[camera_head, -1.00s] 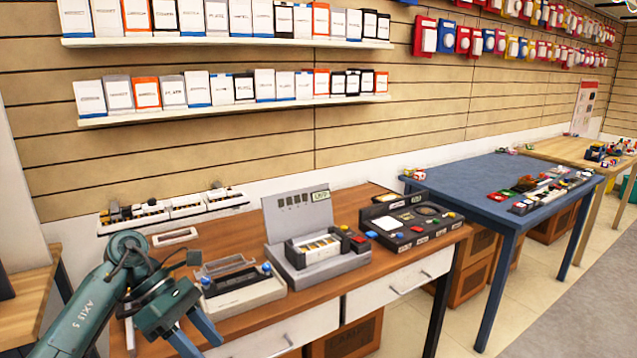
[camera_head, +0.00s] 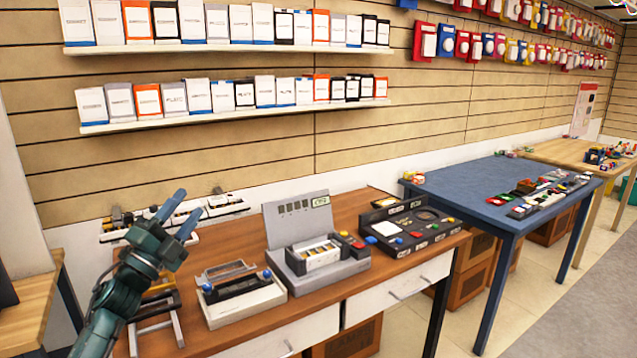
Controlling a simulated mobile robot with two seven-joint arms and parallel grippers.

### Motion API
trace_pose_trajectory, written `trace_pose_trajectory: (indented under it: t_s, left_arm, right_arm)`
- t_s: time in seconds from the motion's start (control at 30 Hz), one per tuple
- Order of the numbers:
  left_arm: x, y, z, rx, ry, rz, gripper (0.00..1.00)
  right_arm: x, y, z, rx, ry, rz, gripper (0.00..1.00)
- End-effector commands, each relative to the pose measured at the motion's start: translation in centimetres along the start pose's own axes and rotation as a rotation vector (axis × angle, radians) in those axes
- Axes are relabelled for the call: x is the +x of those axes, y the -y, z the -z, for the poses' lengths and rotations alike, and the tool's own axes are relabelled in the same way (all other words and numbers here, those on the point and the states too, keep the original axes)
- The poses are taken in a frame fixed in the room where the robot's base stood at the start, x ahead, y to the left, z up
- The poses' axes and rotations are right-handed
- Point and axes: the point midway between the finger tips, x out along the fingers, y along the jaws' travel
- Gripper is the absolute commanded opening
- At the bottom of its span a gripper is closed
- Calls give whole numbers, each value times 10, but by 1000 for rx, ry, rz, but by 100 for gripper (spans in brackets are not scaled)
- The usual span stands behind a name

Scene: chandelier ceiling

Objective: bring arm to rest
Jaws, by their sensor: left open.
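My left gripper (camera_head: 180,213) is at the left of the head view, above the left end of the brown wooden table (camera_head: 352,202). Its two blue-grey fingers point up and to the right, apart, with nothing between them. My left arm (camera_head: 118,292) rises from the bottom left corner. In the picture the fingers overlap the row of white and black items behind the table, but they seem to touch nothing. My right gripper is not in view.
On the table stand a metal frame (camera_head: 157,325), a light tray device (camera_head: 240,299), a grey machine with a raised lid (camera_head: 318,264) and a dark panel with coloured buttons (camera_head: 410,232). A blue table (camera_head: 465,187) stands right. Shelves of boxes (camera_head: 230,115) line the wall.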

Motion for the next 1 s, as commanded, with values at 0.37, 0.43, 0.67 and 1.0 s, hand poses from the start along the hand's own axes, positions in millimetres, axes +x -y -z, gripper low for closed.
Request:
trace_pose_trajectory:
  t_s: [0.37, 0.43, 0.67, 1.0]
  left_arm:
    - [-45, -66, -104, -831, 718, -94, 46]
    - [-57, -82, -108, -953, 816, -120, 46]
    - [-116, -146, -54, -1054, 880, -250, 46]
    - [-258, -219, 94, -1190, 926, -496, 46]
  right_arm:
    - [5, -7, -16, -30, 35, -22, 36]
    - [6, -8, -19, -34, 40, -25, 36]
    - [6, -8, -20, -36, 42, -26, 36]
    - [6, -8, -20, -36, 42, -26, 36]
